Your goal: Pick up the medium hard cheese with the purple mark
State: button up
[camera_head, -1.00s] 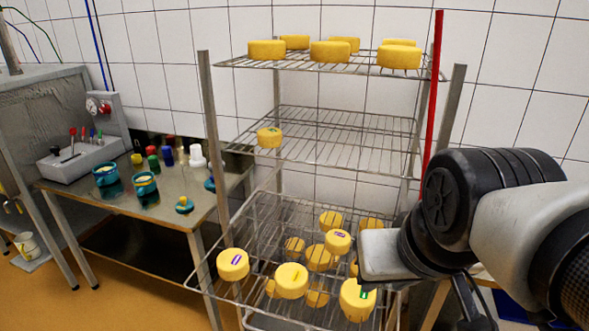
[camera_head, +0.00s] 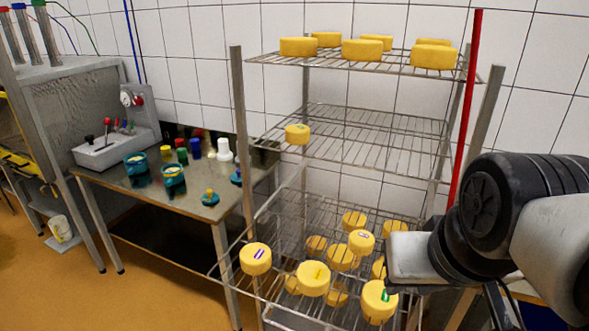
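A yellow round cheese with a purple mark on top (camera_head: 256,259) lies at the front left of the lower wire shelf. A smaller-looking yellow cheese with a small purplish mark (camera_head: 361,242) lies farther back on that rack; its mark is hard to read. Beside the first cheese stand a cheese with a yellowish mark (camera_head: 313,279) and one with a green mark (camera_head: 379,300). My arm reaches in from the right, its pale link just right of the cheeses. My gripper's fingertips do not show.
Several unmarked cheeses lie lower in the rack (camera_head: 283,218). One small cheese (camera_head: 297,134) is on the middle shelf and several large ones on the top shelf (camera_head: 390,62). A red post (camera_head: 465,110) stands at the rack's right. A metal table (camera_head: 210,208) with pots stands left.

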aim_at(255, 259)
jog(key=u, duration=0.7)
jog(key=i+j+u, duration=0.25)
jog(key=u, duration=0.2)
jog(key=i+j+u, duration=0.1)
jog(key=i+u, duration=0.2)
jog(key=u, duration=0.15)
